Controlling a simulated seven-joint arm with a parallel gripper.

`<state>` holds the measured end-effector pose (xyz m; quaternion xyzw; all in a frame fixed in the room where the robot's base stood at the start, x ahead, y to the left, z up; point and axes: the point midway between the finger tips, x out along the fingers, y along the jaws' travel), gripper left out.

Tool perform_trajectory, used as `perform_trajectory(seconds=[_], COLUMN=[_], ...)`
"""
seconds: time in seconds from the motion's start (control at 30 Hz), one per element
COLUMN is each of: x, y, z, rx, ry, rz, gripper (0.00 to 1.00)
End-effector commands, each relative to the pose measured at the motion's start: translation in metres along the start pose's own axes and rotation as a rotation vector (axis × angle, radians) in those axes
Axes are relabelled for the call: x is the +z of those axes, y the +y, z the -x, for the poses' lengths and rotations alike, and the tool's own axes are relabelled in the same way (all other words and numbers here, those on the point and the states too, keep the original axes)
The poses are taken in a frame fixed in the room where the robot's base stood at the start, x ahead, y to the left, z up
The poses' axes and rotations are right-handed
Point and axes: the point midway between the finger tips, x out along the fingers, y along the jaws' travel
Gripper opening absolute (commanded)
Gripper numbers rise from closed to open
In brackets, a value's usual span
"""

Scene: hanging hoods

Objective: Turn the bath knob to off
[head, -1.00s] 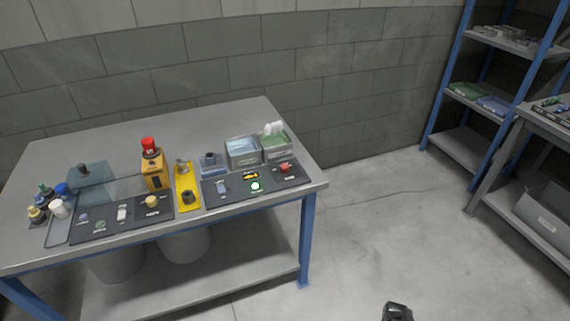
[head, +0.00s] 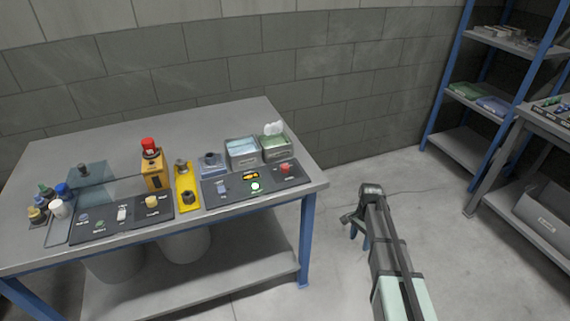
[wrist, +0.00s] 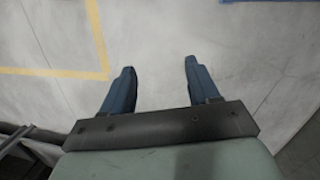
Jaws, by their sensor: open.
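Two black control panels lie on the grey table. The left panel (head: 105,226) carries a yellow knob (head: 151,202) and several small controls. The right panel (head: 235,191) carries an orange-yellow control (head: 251,175), a lit green button (head: 255,186), a red button (head: 285,168) and a blue-grey switch (head: 221,187). The labels are too small to read, so I cannot tell which control is the bath knob. My gripper (head: 357,232) is open and empty, over the floor right of the table. In the wrist view its two blue fingers (wrist: 160,75) stand apart above bare floor.
Blue shelving (head: 480,95) stands at the right. The floor between is clear.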

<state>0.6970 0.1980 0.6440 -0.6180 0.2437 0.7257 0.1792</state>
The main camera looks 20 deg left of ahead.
Motion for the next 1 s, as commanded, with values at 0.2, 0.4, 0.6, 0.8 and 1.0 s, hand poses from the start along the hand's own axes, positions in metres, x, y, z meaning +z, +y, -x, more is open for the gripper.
perform_trajectory(seconds=[0.2,0.4,0.6,0.8,1.0], x=[-0.002,0.009,0.047,0.122,0.170], y=[-0.064,-0.112,-0.164,-0.216,-0.239], z=[0.086,0.167,0.247,0.315,0.351], rx=[-0.054,-0.105,-0.152,-0.180,-0.194], ry=[0.043,0.071,0.091,0.103,0.108], rz=[-0.090,-0.174,-0.227,-0.234,-0.237], gripper=[0.60,0.60,0.60,0.60,0.60])
